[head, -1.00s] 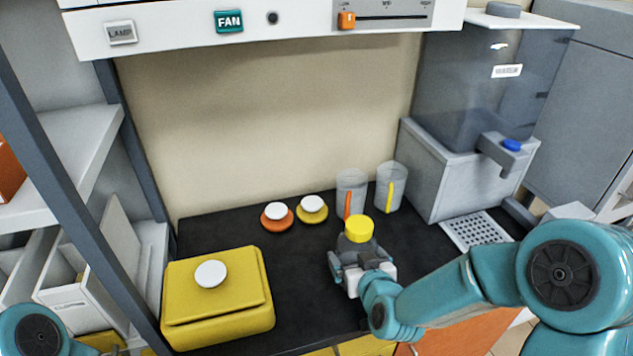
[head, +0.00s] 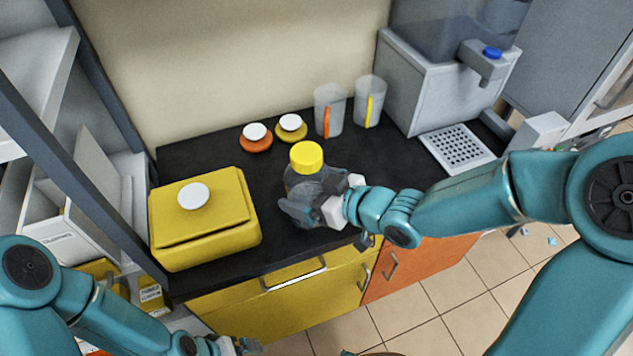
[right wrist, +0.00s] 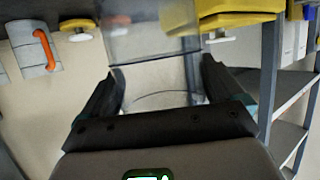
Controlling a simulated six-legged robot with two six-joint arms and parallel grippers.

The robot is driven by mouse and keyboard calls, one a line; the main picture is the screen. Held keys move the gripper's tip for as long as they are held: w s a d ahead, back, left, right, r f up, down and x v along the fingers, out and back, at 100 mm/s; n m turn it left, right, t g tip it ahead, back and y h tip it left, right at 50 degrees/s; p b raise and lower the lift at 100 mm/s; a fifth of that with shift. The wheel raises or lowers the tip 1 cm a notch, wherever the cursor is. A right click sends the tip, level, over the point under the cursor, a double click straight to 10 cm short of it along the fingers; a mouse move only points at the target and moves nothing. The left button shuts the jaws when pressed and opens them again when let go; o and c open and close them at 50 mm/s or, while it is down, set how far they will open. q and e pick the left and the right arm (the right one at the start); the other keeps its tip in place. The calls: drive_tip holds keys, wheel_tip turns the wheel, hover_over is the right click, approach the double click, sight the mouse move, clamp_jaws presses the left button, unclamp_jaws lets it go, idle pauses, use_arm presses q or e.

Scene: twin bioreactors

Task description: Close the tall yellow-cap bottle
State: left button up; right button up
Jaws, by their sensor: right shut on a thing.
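The clear bottle (head: 297,184) has a yellow cap (head: 306,158) at its top. It appears upright above the black worktop; I cannot tell whether the cap is fully seated. My right gripper (head: 312,207) comes from the right and is shut on the bottle's body, hiding its lower part. In the right wrist view the clear bottle (right wrist: 150,45) shows between my two dark fingers (right wrist: 163,92), and the cap is not seen there. My left gripper (head: 238,346) is at the bottom edge of the head view, small and partly cut off, away from the bottle.
A yellow box (head: 205,232) with a white knob stands left of the bottle. Behind are an orange disc (head: 256,145) and a yellow disc (head: 291,134) with white tops, and two clear cups (head: 329,112). A grey dispenser (head: 440,85) with a drip grid (head: 457,149) stands right.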

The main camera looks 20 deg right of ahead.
drive_tip(key=shift+s+a+r+n+g+y, duration=0.3)
drive_tip(key=shift+s+a+n+y, duration=0.05)
drive_tip(key=shift+a+n+y, duration=0.05)
drive_tip(key=c, duration=0.4)
drive_tip(key=shift+f, duration=0.15)
